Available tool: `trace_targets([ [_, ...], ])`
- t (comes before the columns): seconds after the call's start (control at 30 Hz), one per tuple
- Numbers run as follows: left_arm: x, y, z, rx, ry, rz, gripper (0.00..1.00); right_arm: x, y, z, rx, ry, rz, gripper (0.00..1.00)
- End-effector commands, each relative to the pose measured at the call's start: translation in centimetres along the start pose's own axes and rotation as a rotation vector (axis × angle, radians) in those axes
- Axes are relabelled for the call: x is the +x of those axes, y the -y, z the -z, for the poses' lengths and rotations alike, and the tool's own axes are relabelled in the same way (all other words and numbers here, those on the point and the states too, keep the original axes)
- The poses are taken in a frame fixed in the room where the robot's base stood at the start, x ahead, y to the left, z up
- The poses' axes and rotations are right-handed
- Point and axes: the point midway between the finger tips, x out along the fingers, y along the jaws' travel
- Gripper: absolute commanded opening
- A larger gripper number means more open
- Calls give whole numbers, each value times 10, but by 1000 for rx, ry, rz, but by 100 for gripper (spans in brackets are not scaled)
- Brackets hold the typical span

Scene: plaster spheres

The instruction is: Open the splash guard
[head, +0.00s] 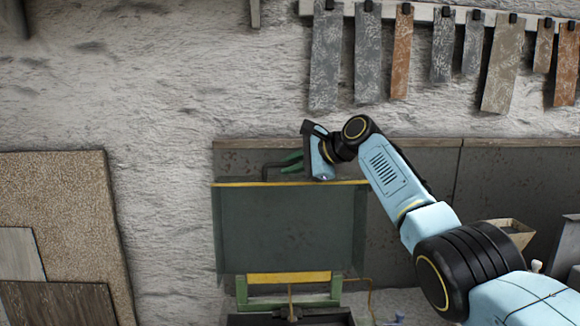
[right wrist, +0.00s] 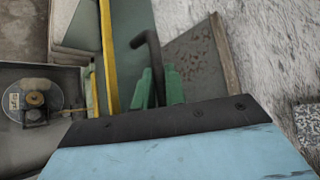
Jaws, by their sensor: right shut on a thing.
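The splash guard (head: 290,228) is a dark green panel with a yellow strip along its top edge, in the middle of the head view. In the right wrist view its yellow edge (right wrist: 108,55) runs beside the green panel (right wrist: 133,40). A dark bent handle (head: 266,170) stands at its top edge. It also shows as a black hooked rod in the right wrist view (right wrist: 155,55). My right gripper (head: 290,164), with green fingers, is shut on this handle; the fingers also show in the right wrist view (right wrist: 158,88). My left gripper is out of view.
Below the guard is a green frame (head: 290,304) with a yellow panel (head: 288,279). A round disc (right wrist: 32,100) shows in the right wrist view. Grey backing panels (head: 430,165) stand behind. Sample strips (head: 368,55) hang above; boards (head: 70,220) lean at left.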

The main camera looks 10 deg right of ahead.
Motion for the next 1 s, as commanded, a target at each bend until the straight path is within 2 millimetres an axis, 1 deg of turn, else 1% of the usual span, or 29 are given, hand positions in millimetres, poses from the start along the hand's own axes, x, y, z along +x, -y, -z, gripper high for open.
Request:
trace_targets([
  [0.03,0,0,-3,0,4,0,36,2,-5,3,2,-6,-11,0],
  [0.17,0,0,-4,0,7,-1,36,2,-5,4,2,-6,-12,0],
  [0.2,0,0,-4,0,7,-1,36,2,-5,4,2,-6,-12,15],
  [0.27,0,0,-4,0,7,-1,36,2,-5,4,2,-6,-11,22],
  [0.5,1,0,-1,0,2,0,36,1,-4,3,2,-5,-8,22],
  [0.63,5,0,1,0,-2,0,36,-4,-4,3,1,-3,-6,22],
  [0.83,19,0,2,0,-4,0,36,-27,-5,4,-1,-5,-3,22],
  [0.97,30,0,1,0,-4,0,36,-55,-5,4,-3,-6,-1,22],
  [1.0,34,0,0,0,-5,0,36,-66,-4,4,-2,-6,1,22],
])
